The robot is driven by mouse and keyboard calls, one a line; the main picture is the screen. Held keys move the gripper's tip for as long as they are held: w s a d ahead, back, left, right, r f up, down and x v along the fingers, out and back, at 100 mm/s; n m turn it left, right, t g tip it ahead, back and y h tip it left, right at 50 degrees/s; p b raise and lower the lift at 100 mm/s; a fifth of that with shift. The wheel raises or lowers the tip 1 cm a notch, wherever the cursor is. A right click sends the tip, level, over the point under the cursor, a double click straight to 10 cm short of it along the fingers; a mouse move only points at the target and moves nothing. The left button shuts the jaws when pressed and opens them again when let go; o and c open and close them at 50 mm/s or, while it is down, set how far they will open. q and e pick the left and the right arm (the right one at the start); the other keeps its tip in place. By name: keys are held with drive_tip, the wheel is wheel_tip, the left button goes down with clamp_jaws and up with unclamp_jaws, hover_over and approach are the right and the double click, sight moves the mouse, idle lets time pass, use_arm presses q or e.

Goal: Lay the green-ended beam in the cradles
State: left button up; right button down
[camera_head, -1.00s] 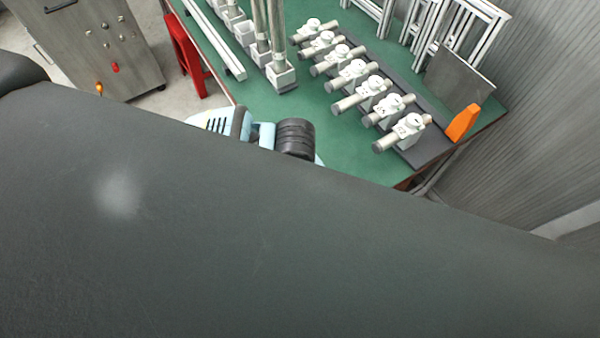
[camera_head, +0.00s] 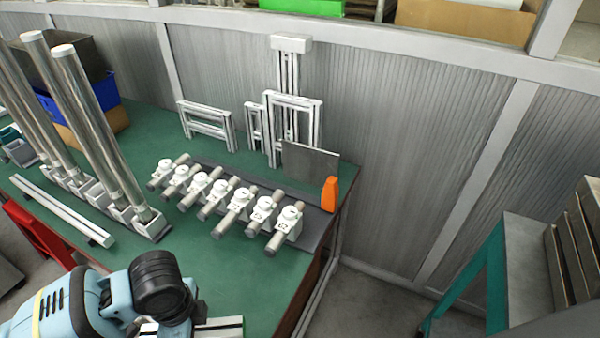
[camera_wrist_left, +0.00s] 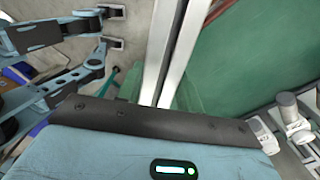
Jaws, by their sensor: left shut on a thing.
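A pale metal beam (camera_wrist_left: 170,50) runs away from my left gripper (camera_wrist_left: 155,105) in the left wrist view. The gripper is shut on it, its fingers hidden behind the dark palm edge. Green shows beside the beam close to the palm; I cannot tell whether it is the beam's end. In the head view my left wrist is at the lower left, and a short piece of the beam (camera_head: 218,325) shows beside it. My right gripper (camera_wrist_left: 113,28) shows at the upper left of the wrist view, open and empty. I cannot make out the cradles for certain.
Another pale beam (camera_head: 62,210) lies on the green table (camera_head: 190,255) with dark supports under it. Tall metal tubes (camera_head: 95,120) stand left. Several white clamp units (camera_head: 237,205) sit on a dark board, with an orange wedge (camera_head: 330,194) at its end. Bare table lies in front.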

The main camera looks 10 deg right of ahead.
use_arm(q)
drive_tip(key=w+a+r+n, duration=0.2)
drive_tip(key=r+n, duration=0.4)
drive_tip(key=n, duration=0.3)
drive_tip(key=w+a+r+n, duration=0.2)
drive_tip(key=a+r+n, duration=0.2)
drive_tip(key=r+n, duration=0.3)
drive_tip(key=n, duration=0.2)
drive_tip(key=shift+a+n, duration=0.4)
drive_tip(key=shift+d, duration=0.1)
